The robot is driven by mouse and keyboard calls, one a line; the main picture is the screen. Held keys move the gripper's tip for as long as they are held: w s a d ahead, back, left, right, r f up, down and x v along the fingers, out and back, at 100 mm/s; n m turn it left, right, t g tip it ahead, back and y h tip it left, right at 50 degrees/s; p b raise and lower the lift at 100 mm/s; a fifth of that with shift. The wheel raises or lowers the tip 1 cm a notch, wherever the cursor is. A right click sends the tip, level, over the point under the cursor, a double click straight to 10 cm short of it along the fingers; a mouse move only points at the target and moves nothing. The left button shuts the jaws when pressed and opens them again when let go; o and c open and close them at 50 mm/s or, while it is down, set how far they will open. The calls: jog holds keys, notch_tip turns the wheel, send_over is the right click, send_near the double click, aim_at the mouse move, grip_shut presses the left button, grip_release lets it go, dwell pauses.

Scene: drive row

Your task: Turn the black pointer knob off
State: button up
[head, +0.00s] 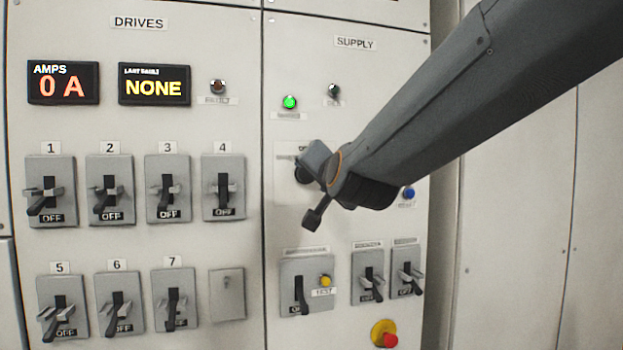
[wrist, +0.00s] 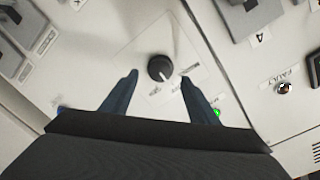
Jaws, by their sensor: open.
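The black pointer knob (wrist: 160,67) is on a pale plate on the supply panel. In the wrist view its white mark points toward the lower right, near small printed labels. My gripper (wrist: 158,75) is open, with one finger on each side of the knob in the picture and a gap on both sides. I cannot tell whether the fingertips reach past its face. In the head view my gripper (head: 309,187) hides most of the knob (head: 301,174) and part of its labels.
A green lamp (head: 290,102) is lit above the knob. Drive switch 4 (head: 223,187) is to its left. A switch with a yellow button (head: 326,280) and a red emergency button (head: 389,340) are below. A blue button (head: 409,193) is at right, beside my arm.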

jog(key=shift+v, duration=1.65)
jog(key=s+d+f+n+g+h, duration=0.1)
jog(key=s+d+f+g, duration=0.15)
jog(key=f, duration=0.65)
jog(key=s+d+f+n+g+h, duration=0.1)
jog(key=d+f+n+g, duration=0.2)
jog(key=f, duration=0.7)
jog(key=s+d+f+g+h, duration=0.1)
jog(key=s+d+f+g, duration=0.2)
jog(key=f, duration=0.6)
jog(key=s+d+f+n+g, duration=0.1)
jog(key=s+d+f+g, duration=0.3)
jog(key=s+f, duration=0.3)
jog(key=s+d+f+n+g+h, duration=0.1)
jog(key=s+d+f+g, duration=0.3)
jog(key=s+f, duration=0.4)
jog(key=shift+s+d, duration=0.75)
jog(key=shift+s, duration=0.4)
